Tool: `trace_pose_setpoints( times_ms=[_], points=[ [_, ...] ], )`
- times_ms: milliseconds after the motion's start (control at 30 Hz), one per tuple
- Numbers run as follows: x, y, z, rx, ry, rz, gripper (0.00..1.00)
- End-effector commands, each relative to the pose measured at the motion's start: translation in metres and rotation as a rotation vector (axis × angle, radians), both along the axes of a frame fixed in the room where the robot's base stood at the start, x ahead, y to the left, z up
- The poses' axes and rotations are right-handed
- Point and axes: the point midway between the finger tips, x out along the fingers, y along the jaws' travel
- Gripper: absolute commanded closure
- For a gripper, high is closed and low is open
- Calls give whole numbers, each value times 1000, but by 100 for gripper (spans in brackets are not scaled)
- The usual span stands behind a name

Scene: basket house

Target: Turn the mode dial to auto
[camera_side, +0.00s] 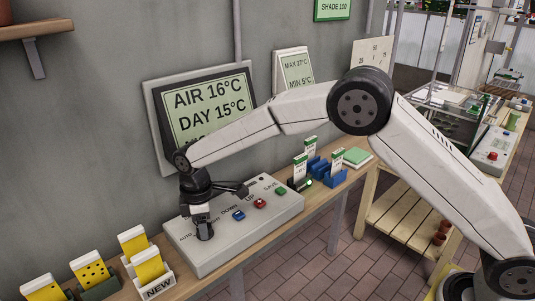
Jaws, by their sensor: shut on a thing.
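A pale grey control box (229,246) lies on the wooden bench, with a blue, a red and a green button along its top. Labels read AUTO at its left end, then another partly hidden by my gripper, then DOWN, UP and SAVE. My gripper (203,226) points down over the left end of the box, shut on the dark mode dial (205,234) just right of the AUTO label. The fingers hide most of the dial, so its pointer direction cannot be read. A wall display (205,107) reads AIR 16°C and DAY 15°C; my arm covers its lower lines.
Yellow cards in holders, one marked NEW (158,286), stand left of the box. Blue card holders (334,175) and a green book (357,158) lie to its right. The wall is close behind; a slatted wooden trolley (392,220) stands at the right.

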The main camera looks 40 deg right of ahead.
Motion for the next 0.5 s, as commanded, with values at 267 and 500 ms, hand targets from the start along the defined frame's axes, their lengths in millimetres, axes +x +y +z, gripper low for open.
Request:
trace_pose_setpoints(
  times_ms=[267, 500],
  points=[
    [1, 1, 1, 1, -3, 4, 100],
    [0, 0, 1, 1, -1, 3, 13]
  ],
)
